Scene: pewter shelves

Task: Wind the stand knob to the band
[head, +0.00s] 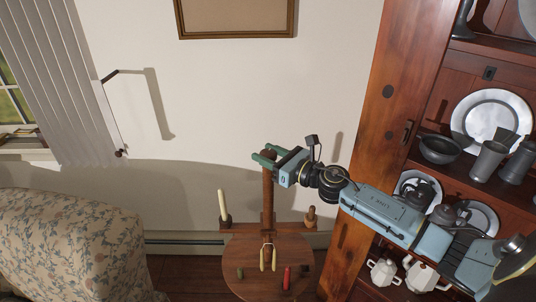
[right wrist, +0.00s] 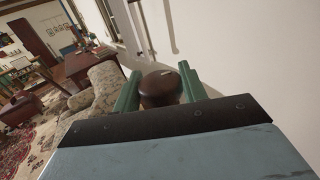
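The wooden candle stand has an upright post (head: 267,205), a crosspiece low on it and a round top (head: 238,255) below. A pale candle (head: 222,204) stands at the crosspiece's left end. My right gripper (head: 267,154) is at the head of the post, reaching in from the right. In the right wrist view, the round dark-brown knob (right wrist: 160,90) sits between its two green fingers, which lie against both sides, so it looks shut on the knob. A light mark shows on top of the knob. I cannot make out a band. My left gripper is not in view.
A pewter cupboard (head: 382,105) with plates and vessels stands close on the right, beneath my right arm. A floral armchair (head: 70,245) is at lower left. The wall (head: 240,90) is behind the stand. A red candle (head: 287,277) and a pale candle pair (head: 267,258) are at the round top.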

